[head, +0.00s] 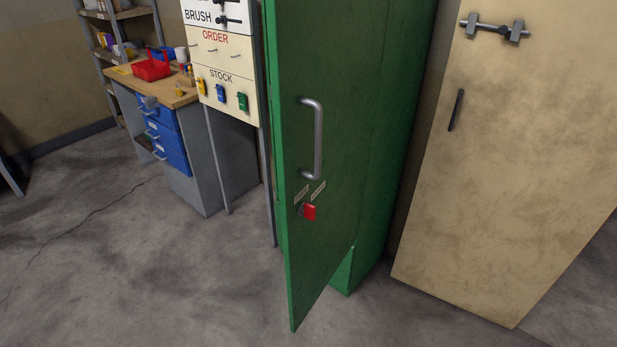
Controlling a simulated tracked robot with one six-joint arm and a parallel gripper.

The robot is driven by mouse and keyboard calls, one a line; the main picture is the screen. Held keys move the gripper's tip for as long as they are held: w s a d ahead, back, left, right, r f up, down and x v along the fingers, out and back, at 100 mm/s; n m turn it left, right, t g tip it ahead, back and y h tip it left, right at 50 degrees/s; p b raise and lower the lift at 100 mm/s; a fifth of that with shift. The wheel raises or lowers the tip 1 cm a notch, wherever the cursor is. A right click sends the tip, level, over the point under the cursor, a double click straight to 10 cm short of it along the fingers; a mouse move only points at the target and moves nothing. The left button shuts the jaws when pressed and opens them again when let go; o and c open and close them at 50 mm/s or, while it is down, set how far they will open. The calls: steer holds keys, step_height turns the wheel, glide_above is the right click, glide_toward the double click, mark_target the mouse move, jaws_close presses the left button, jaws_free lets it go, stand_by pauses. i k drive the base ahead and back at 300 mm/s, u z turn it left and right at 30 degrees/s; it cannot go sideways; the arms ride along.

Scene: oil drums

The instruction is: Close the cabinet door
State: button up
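The green cabinet (385,190) stands upright on the concrete floor, with its top cut off by the frame. Its green door (335,235) stands open, and its free edge juts towards me at the lower left. The door's outer face carries a grey bar handle (318,140). Below the handle are two small labels and a red latch knob (309,211). The cabinet's inside is hidden. My gripper is not in view.
A beige panel (500,170) with a grey latch stands close on the right. A workbench (180,97) with blue drawers and a red tray is at the back left, beside a white tool board (218,60). The floor at the front left is clear.

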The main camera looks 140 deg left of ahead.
mark_target(325, 57)
steer(key=u, duration=4.2)
steer(key=i, duration=1)
